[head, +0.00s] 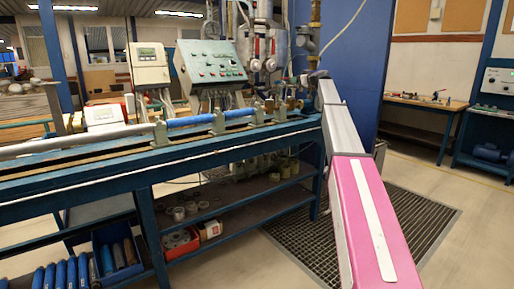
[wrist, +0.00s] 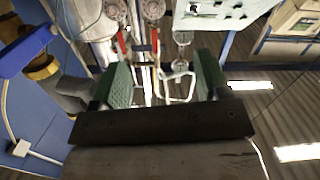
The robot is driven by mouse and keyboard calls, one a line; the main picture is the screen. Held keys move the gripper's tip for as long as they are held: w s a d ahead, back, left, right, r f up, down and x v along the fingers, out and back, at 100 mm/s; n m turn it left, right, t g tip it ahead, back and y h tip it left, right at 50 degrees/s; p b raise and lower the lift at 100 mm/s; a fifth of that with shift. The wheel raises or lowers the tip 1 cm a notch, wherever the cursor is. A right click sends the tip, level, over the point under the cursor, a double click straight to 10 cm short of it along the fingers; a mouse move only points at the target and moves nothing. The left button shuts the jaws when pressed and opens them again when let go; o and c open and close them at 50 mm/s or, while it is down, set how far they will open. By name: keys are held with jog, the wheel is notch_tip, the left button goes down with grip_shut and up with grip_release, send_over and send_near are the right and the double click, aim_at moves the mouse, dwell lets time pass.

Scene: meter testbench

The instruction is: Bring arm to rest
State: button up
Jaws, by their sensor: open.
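My arm, pink and grey, reaches from the lower right of the head view up to the right end of the testbench (head: 90,172). My gripper shows in the wrist view (wrist: 163,72) with its two green-padded fingers wide apart and nothing held between them. In the head view the far end of my arm is small and overlaps the pipework, so the fingers cannot be made out there. Between the fingers in the wrist view, thin pipes and red-handled valves (wrist: 155,42) show beyond. I cannot tell how far off they are.
A grey control panel (head: 210,66) and a white meter box (head: 149,65) stand behind the bench. A blue pipe (head: 190,121) lies along it. A blue wall (head: 350,60) rises behind my arm. A floor grate (head: 415,222) and open floor lie to the right.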

jog(key=s+a+f+m+g+h, duration=0.1)
jog(key=s+a+f+g, duration=0.1)
jog(key=s+f, duration=0.95)
jog(key=s+a+f+m+g+h, duration=0.25)
jog(key=s+f, duration=0.45)
jog(key=f, duration=0.9)
jog(key=s+a+f+m+g+h, duration=0.1)
jog(key=s+a+f+g, duration=0.2)
jog(key=s+f, duration=0.9)
jog(key=s+d+f+m+g+h, duration=0.1)
jog(key=s+f+g, duration=0.1)
jog(key=s+f, duration=0.5)
jog(key=s+f+m+g+h, duration=0.2)
jog(key=s+f, duration=0.5)
jog(key=s, duration=1)
jog(key=s+d+f+m+g+h, duration=0.1)
jog(key=s+f+g+h, duration=0.1)
jog(key=s+f, duration=0.6)
jog(key=s, duration=0.4)
jog(key=shift+d+m, duration=0.35)
jog(key=shift+h, duration=0.25)
jog(key=shift+c, duration=0.3)
